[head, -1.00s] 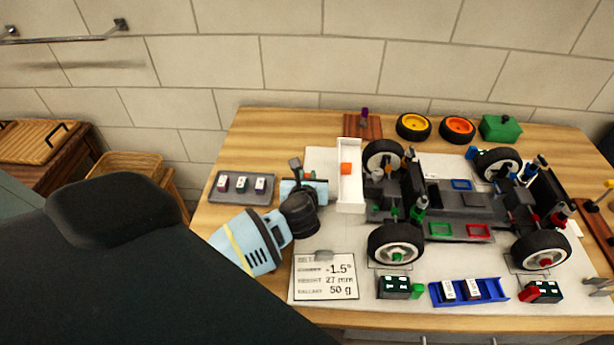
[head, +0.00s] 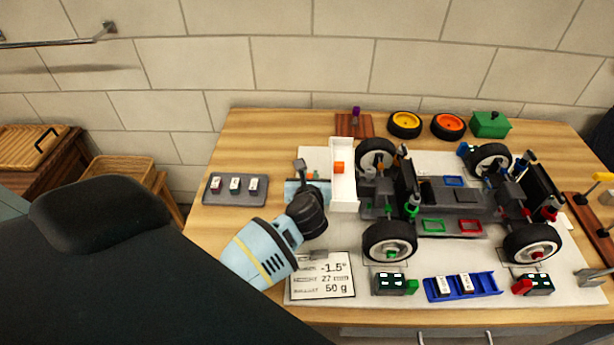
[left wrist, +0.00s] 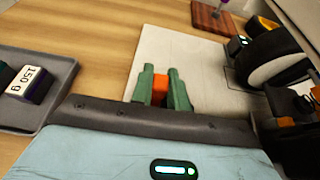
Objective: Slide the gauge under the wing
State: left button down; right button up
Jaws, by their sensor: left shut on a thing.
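My left gripper (head: 307,172) is shut on a small orange piece, which I take to be the gauge; it shows between the green fingers in the left wrist view (left wrist: 160,90). In the head view the piece is mostly hidden by the gripper. The white wing (head: 343,192), with an orange mark (head: 339,167) on it, lies across the left end of the car chassis (head: 455,195). My gripper is just left of the wing, with a small gap. The wing's underside is hidden. My right gripper is not in view.
A grey tray (head: 235,198) with several weights is on the left. A printed card (head: 322,277) lies in front of my gripper. The car's black wheels (head: 389,243) stand right of the wing. Loose yellow (head: 405,122) and orange (head: 448,124) wheels are behind.

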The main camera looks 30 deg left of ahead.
pick_arm(q)
jog(key=shift+w+d, duration=0.1)
jog(key=shift+d, duration=0.1)
jog(key=c, duration=1.4)
grip_release()
jog(key=shift+w+d, duration=0.1)
jog(key=shift+o, duration=0.2)
jog(key=shift+s+d+r, duration=0.15)
jog(key=shift+s, duration=0.25)
jog(key=s+d, duration=0.2)
jog(key=s, duration=0.2)
jog(key=s+d, duration=0.2)
jog(key=s, duration=0.1)
jog(key=s+d+b, duration=0.1)
jog(key=s+d, duration=0.2)
jog(key=s, duration=0.1)
jog(key=shift+s+r, duration=0.3)
jog(key=shift+r, duration=0.1)
jog(key=shift+s+d+r, duration=0.1)
jog(key=shift+s+d, duration=0.05)
jog(key=shift+s, duration=0.05)
